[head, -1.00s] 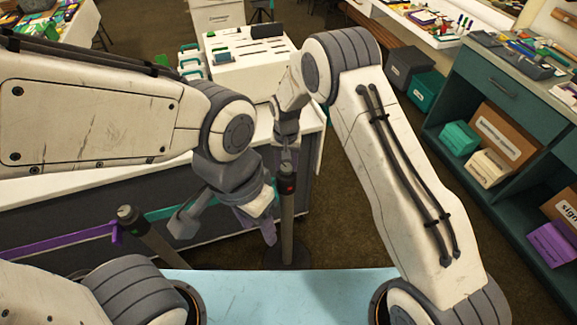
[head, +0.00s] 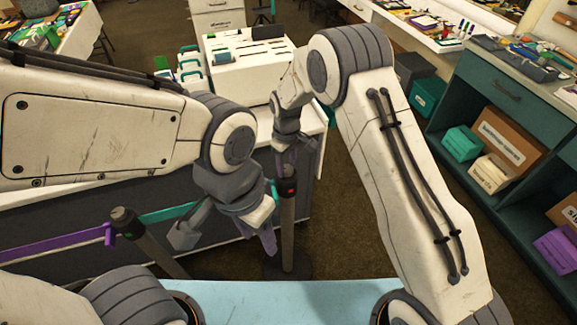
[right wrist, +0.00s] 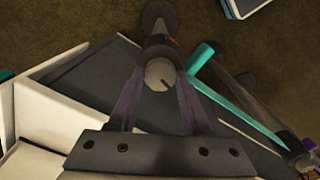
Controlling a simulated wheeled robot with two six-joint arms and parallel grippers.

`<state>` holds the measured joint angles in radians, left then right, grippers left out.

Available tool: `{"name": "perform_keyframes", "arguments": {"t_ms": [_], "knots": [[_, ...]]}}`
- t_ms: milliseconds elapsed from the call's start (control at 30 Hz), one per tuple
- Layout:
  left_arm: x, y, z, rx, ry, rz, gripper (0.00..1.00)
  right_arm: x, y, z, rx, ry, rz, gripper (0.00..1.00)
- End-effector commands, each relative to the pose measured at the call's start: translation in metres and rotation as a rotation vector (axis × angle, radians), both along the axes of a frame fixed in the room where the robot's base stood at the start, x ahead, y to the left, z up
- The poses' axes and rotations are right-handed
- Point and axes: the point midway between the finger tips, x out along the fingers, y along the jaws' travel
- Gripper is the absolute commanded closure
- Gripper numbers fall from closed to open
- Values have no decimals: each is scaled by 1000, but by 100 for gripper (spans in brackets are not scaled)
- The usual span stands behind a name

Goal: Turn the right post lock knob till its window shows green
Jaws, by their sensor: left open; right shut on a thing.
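The right post (head: 288,225) stands upright on a dark round base, with a small red window (head: 291,187) near its top. No green shows there. In the right wrist view its grey knob (right wrist: 159,75) with a dark line is between the two purple fingers of my right gripper (right wrist: 158,105). My right gripper also shows in the head view (head: 287,160), coming down on the post top, shut on the knob. My left gripper (head: 226,240) is open and empty, left of the post; one finger is close to or in front of it.
A left post (head: 125,222) carries a purple belt (head: 55,245) and a teal belt (head: 168,214). A white-topped dark counter stands behind the posts. A light blue surface (head: 270,297) lies in front. Teal shelves (head: 500,110) with boxes stand at the right, with open floor before them.

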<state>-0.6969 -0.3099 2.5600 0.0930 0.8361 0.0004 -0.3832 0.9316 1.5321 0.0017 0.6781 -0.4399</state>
Motion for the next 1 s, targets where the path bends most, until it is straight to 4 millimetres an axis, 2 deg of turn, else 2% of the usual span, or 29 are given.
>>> {"name": "perform_keyframes", "arguments": {"t_ms": [400, 967, 1000], "knots": [[0, 0, -5, 0, 0, 0, 50, 2, -3, 1, -3, -3, 193, 100], [0, 0, -6, 0, 0, 0, 50, 3, -4, 1, -4, -4, 220, 100], [0, 0, -6, 0, 0, 0, 50, 3, -4, 1, -4, -4, 220, 39]]}}
